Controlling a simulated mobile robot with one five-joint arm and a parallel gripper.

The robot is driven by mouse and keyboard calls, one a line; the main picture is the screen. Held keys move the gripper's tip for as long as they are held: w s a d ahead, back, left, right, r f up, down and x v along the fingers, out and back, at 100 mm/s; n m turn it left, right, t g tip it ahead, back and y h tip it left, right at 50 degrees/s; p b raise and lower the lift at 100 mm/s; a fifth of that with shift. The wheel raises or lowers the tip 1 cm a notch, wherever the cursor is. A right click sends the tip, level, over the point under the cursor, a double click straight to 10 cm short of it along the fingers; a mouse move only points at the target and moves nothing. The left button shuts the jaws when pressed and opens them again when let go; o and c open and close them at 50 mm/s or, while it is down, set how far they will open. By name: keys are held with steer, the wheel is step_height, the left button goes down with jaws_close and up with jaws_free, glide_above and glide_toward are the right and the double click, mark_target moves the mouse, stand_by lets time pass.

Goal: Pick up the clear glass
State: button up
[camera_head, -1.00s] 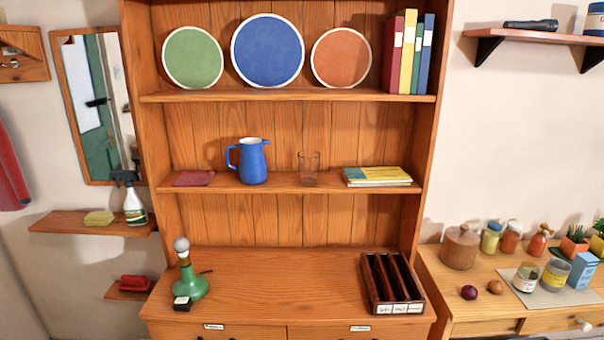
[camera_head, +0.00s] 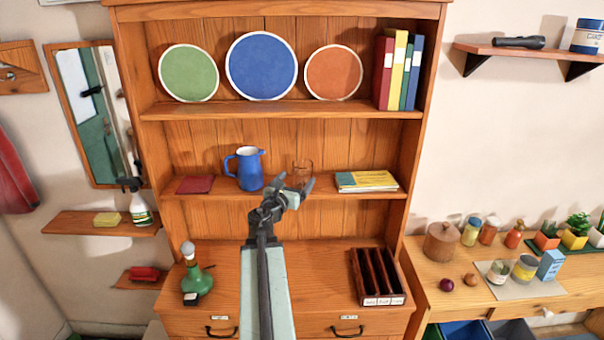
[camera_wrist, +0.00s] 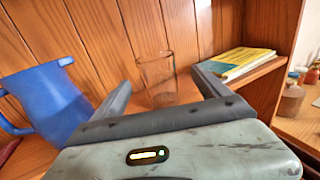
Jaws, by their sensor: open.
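The clear glass (camera_head: 302,172) stands upright on the middle shelf, between the blue jug and the yellow book. In the head view its lower part is hidden behind my gripper (camera_head: 293,186). In the wrist view the glass (camera_wrist: 158,76) shows ahead, between the fingers of my open gripper (camera_wrist: 165,88). The fingers lie on either side of it in that picture, with nothing held. I cannot tell how far the fingertips are from the glass or whether they reach beside it.
The blue jug (camera_head: 248,168) stands close to the left of my gripper, also in the wrist view (camera_wrist: 48,100). Yellow books (camera_head: 366,181) lie to the right on the same shelf (camera_head: 222,190). The upper shelf (camera_head: 250,109) holds plates and upright books.

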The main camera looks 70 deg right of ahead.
mark_target(306, 166)
steer(key=d, duration=0.8)
steer(key=shift+w, duration=0.2)
steer(key=shift+a, duration=0.15)
steer(key=c, duration=1.7)
